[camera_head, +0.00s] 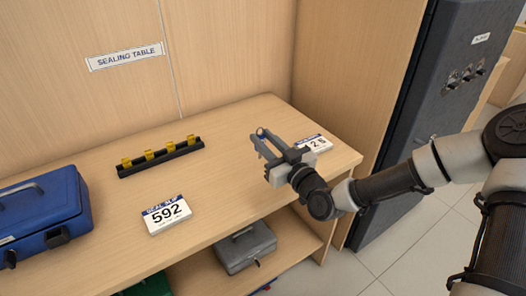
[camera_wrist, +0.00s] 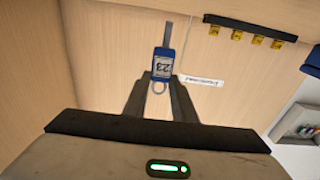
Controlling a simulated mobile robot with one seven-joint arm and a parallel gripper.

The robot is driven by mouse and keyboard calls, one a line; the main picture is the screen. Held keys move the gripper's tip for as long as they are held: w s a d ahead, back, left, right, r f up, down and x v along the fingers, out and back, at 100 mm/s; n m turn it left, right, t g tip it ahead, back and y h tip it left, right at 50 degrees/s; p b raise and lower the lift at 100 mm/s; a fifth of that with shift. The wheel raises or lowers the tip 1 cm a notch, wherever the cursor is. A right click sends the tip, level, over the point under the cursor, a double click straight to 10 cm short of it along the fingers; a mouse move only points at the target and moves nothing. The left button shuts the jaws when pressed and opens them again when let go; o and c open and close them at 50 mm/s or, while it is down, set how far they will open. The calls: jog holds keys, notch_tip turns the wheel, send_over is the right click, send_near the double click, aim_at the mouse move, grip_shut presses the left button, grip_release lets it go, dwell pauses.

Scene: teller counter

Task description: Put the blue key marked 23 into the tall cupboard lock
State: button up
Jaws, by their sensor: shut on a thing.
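My gripper (camera_head: 262,138) is above the right part of the sealing table, near its back. In the wrist view my gripper (camera_wrist: 161,80) is shut on the blue key marked 23 (camera_wrist: 162,65). The blue tag shows at the fingertips with a grey shaft pointing up in the picture and a ring between the fingers. In the head view the key is too small to make out clearly. The tall dark cupboard (camera_head: 416,125) stands at the right, apart from my gripper. Its front has several small metal lock fittings (camera_head: 465,76) under a white label.
The wooden table (camera_head: 225,190) holds a black rack of yellow seals (camera_head: 160,158), a 592 slip (camera_head: 167,213), another slip (camera_head: 314,143) beside my gripper and a blue case (camera_head: 45,215). A grey box (camera_head: 245,248) sits on the shelf below. Floor shows before the cupboard.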

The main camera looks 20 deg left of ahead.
jog(key=shift+f+b, duration=0.35)
jog(key=shift+f, duration=1.2)
jog(key=shift+f, duration=0.1)
jog(key=o, duration=1)
jog(key=shift+d, duration=0.15)
jog(key=p+v, duration=0.1)
jog(key=v, duration=1)
jog(key=shift+s+d+p, duration=0.3)
